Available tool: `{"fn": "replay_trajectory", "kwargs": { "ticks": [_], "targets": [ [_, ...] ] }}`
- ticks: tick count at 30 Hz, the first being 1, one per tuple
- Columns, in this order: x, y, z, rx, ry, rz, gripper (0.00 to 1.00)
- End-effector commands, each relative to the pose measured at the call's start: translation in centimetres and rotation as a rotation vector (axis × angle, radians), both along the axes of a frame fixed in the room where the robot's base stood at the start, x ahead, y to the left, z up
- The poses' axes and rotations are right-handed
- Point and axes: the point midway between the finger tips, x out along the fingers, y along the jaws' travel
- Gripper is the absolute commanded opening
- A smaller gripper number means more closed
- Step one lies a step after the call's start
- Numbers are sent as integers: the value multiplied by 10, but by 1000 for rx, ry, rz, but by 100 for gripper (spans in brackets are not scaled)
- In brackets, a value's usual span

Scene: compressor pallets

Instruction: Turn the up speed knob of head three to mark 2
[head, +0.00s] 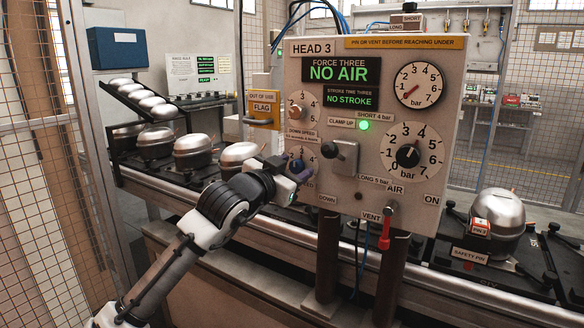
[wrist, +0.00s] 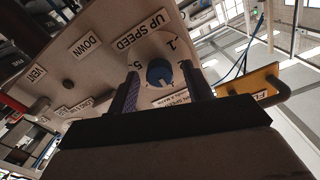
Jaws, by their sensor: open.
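The head three panel (head: 345,70) stands in the middle of the head view. Its blue up speed knob (head: 297,166) sits low on the left, with its dial and label partly hidden by my gripper (head: 288,170). In the wrist view the blue knob (wrist: 159,72) shows between the two fingers of my gripper (wrist: 164,84), with the UP SPEED label beside it. The fingers are apart, one on each side of the knob; I cannot tell whether they touch it. Marks 1 and 5 are readable near the knob. I cannot tell which mark its pointer is at.
The down speed knob (head: 297,110) is just above. The clamp lever (head: 341,150) is close to the right, and the red vent handle (head: 386,228) is lower right. A yellow flag plate (head: 262,111) juts out left of the panel. Compressors (head: 193,152) stand on the conveyor behind my arm.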

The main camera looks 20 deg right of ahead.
Motion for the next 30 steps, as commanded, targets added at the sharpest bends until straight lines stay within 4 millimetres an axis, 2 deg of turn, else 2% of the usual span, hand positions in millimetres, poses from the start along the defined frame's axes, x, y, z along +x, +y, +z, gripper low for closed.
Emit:
{"fn": "replay_trajectory", "kwargs": {
  "ticks": [4,5,15,23,30],
  "targets": [
    [0,0,0,0,0,0,50],
    [0,0,0,0,0,0,48],
    [0,0,0,0,0,0,6],
    [0,0,0,-19,25,-1,6],
    [0,0,0,-98,127,-3,6]
  ]
}}
